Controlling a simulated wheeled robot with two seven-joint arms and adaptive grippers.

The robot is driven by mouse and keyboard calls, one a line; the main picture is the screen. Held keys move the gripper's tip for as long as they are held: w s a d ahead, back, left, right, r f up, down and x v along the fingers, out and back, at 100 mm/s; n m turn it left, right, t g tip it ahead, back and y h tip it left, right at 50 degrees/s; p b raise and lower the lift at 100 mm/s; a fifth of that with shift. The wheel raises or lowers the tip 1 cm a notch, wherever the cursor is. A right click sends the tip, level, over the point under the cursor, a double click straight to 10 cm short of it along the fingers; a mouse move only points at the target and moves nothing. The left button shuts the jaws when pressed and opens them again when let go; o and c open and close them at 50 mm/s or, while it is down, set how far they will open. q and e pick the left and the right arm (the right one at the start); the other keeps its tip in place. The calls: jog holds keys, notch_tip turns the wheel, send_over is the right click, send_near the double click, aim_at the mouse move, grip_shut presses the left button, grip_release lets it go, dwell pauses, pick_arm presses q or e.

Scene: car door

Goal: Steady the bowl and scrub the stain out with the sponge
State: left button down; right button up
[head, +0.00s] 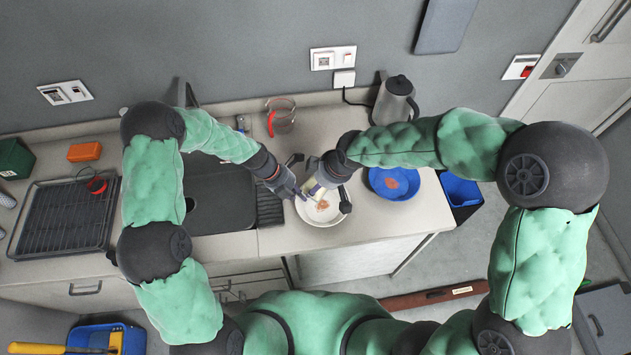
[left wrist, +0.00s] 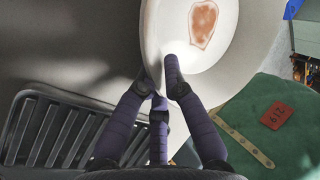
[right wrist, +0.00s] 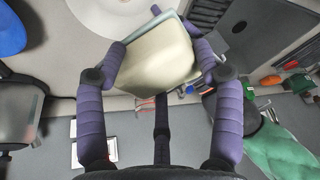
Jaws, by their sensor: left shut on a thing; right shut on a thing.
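The white bowl (head: 330,217) sits on the counter in front of me with a reddish-brown stain (head: 322,206) inside it. In the left wrist view the stain (left wrist: 203,24) is a patch on the inner surface. My left gripper (head: 294,193) is shut on the bowl's rim (left wrist: 153,38) at its left side. My right gripper (head: 318,184) is shut on a pale yellow sponge (right wrist: 155,62) with a grey-green layer. The sponge is at the bowl's far side in the head view; whether it touches the bowl is hidden.
A blue bowl (head: 380,182) with a brownish patch stands just right of the white bowl. A kettle (head: 395,100) and a glass jug with a red handle (head: 281,117) stand behind. The sink (head: 215,195) and a drying rack (head: 60,220) are at left.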

aim_at(317, 208)
jog(key=f+n, duration=0.1)
jog(key=n, duration=0.1)
jog(key=w+d+f+n+g, duration=0.1)
jog(key=n, duration=0.1)
jog(key=shift+w+d+f+n+g, duration=0.15)
jog(key=shift+f+n+g, duration=0.1)
jog(key=shift+n+g, duration=0.05)
jog(key=f+n, duration=0.1)
jog(key=n, duration=0.1)
jog(key=w+f+n+g, duration=0.1)
jog(key=n, duration=0.1)
jog(key=shift+d+n, duration=0.2)
jog(key=shift+n, duration=0.1)
jog(key=shift+f, duration=4.4)
jog(key=shift+f, duration=0.55)
jog(key=shift+d, duration=0.25)
jog(key=shift+d, duration=0.2)
jog(key=shift+a, duration=0.15)
jog(key=shift+s+a, duration=0.2)
jog(key=shift+a, duration=0.5)
